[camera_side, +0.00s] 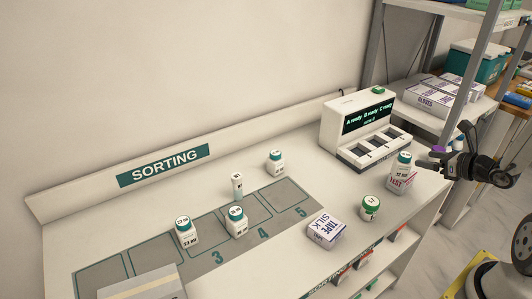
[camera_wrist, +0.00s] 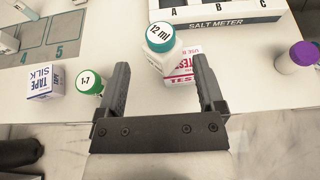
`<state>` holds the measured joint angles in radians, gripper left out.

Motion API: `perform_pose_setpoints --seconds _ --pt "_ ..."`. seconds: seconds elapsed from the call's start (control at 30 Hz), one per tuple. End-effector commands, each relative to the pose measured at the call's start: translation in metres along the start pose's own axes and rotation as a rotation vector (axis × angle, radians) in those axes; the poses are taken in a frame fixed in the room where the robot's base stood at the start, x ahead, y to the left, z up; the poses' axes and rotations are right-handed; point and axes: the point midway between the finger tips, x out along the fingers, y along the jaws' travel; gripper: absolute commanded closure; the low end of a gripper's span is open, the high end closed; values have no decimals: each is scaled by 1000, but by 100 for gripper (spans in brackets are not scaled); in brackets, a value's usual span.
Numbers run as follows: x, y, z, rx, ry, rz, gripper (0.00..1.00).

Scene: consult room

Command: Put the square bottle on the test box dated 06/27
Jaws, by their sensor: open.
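In the wrist view the bottle (camera_wrist: 163,54) and the test box (camera_wrist: 183,64) lie just beyond my fingertips. The box's date cannot be read. My gripper (camera_side: 434,160) is to the right of the bottle in the side view. In the wrist view my gripper (camera_wrist: 161,72) is open, with nothing held between its fingers.
A green-capped bottle (camera_side: 370,208) and silk tape box (camera_side: 326,230) stand nearby. The salt meter (camera_side: 358,128) is behind. Several bottles stand around the sorting mat (camera_side: 285,196). A purple-capped bottle (camera_wrist: 298,58) is at the right in the wrist view.

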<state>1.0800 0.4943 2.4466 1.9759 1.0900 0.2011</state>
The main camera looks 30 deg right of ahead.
Motion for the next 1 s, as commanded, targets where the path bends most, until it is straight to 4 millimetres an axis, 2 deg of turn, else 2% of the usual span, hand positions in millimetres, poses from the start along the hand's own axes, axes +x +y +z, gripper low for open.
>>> perform_pose_setpoints --seconds 0.47,0.63,0.77,0.87,1.0 --pt "0 0 0 0 0 0 13" --pt "3 9 1 -29 12 38 13" --pt "9 32 3 -104 46 132 13" --pt "14 58 3 -203 85 245 13" --pt "15 103 0 -397 153 444 13"
